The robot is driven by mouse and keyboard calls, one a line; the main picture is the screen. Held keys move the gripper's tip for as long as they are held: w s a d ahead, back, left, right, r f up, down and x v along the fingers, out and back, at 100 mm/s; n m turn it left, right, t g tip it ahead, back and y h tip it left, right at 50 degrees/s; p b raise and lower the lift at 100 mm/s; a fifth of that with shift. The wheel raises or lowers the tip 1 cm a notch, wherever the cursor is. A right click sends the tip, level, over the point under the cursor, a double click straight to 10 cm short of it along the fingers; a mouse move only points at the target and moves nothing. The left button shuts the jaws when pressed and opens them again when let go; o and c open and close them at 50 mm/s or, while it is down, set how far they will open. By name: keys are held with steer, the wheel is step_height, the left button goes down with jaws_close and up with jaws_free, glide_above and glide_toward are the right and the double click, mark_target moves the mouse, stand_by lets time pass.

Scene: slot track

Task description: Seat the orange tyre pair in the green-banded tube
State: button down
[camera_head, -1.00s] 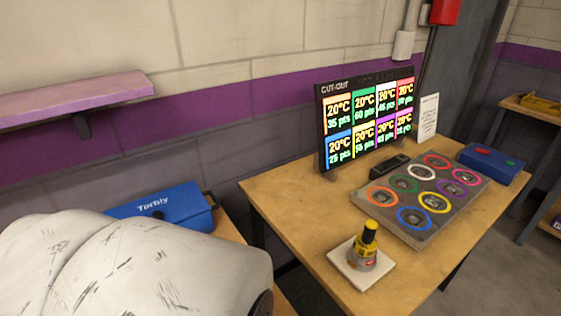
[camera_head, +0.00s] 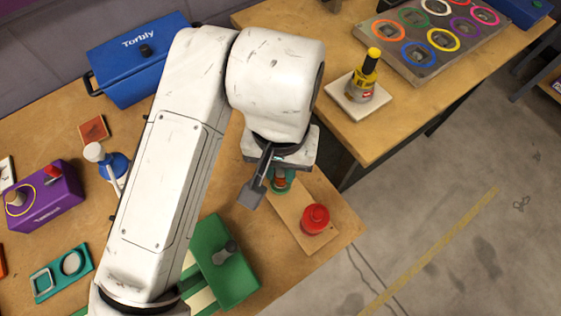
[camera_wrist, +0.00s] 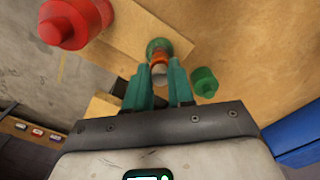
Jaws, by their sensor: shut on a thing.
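My gripper (camera_wrist: 160,86) has two teal fingers, shut on a small orange-banded thing (camera_wrist: 159,60), which looks like the orange tyre pair; a pale part shows between the fingers. Just beyond the fingertips is a round green rim (camera_wrist: 158,46), perhaps the green-banded tube. I cannot tell whether the orange piece is inside it or just over it. In the head view my gripper (camera_head: 279,182) points down at the far end of a wooden board, mostly hidden by my wrist, with a bit of orange and green below.
A red knob (camera_head: 315,219) stands on the wooden board (camera_head: 292,213); a green knob (camera_wrist: 203,80) is close beside my fingers. A green box (camera_head: 228,270), purple box (camera_head: 45,195) and blue Torbly box (camera_head: 140,60) stand on the bench. A second table holds a yellow-topped device (camera_head: 365,80).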

mark_target(280, 170)
steer(key=shift+f, duration=0.15)
steer(key=shift+f, duration=0.15)
steer(key=c, duration=1)
jaws_free()
step_height(280, 170, up, 12)
steer(key=shift+r+p, duration=0.25)
steer(key=shift+p, duration=0.55)
